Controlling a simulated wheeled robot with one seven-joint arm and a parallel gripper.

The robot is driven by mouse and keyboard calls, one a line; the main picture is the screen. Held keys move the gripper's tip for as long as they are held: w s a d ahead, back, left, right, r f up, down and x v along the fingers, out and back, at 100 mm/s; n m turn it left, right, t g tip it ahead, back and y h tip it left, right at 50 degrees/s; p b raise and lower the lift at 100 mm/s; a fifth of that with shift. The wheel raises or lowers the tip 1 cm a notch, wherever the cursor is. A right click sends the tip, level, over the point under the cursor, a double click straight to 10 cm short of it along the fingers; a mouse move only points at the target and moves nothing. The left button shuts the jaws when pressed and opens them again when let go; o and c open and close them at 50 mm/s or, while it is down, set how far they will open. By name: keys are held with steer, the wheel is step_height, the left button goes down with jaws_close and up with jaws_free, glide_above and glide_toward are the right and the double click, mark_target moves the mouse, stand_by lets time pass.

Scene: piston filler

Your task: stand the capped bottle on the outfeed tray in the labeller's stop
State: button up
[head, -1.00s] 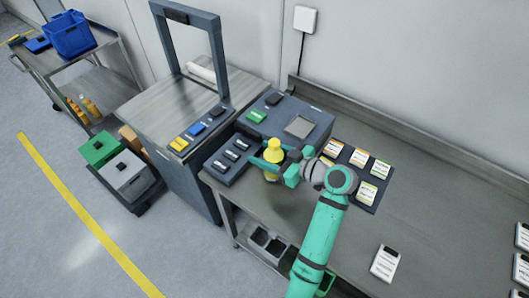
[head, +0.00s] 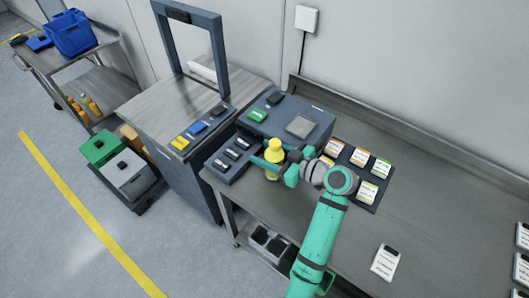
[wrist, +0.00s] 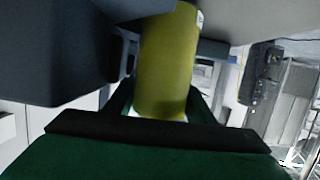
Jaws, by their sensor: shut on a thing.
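The capped bottle (head: 273,152), yellow with a yellow cap, is upright in my green gripper (head: 273,164) in the head view. My gripper is shut on it, one finger on each side. It is at the front edge of the labeller (head: 305,127), a dark box with a green button and a grey screen. In the wrist view the yellow bottle (wrist: 167,60) fills the middle between the fingers. The labeller's stop is not clearly seen; the gripper and bottle cover that area. I cannot tell whether the bottle's base touches anything.
A dark panel with several black switches (head: 233,157) lies just left of the bottle. A dark mat with several label cards (head: 360,157) lies right of the labeller. A white card device (head: 385,262) lies on the bench (head: 430,190). The bench's middle is clear.

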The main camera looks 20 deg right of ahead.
mark_target(283, 159)
steer(key=shift+s+f, duration=0.2)
steer(key=shift+f, duration=0.75)
steer(key=o, duration=1.5)
steer(key=shift+c, duration=0.2)
steer(key=shift+s, duration=0.1)
steer(key=shift+s+d+r, duration=0.1)
steer(key=shift+s+d, duration=0.1)
steer(key=shift+d, duration=0.1)
steer(key=shift+w+r+v, duration=0.1)
steer(key=shift+r+v, duration=0.2)
steer(key=shift+v, duration=1.4)
steer(key=shift+w+r+v, duration=0.1)
steer(key=shift+r+v, duration=0.25)
steer(key=shift+v, duration=1.35)
steer(key=shift+w+r+v, duration=0.1)
steer(key=shift+r+v, duration=0.2)
steer(key=shift+v, duration=1.45)
steer(key=shift+a, duration=0.15)
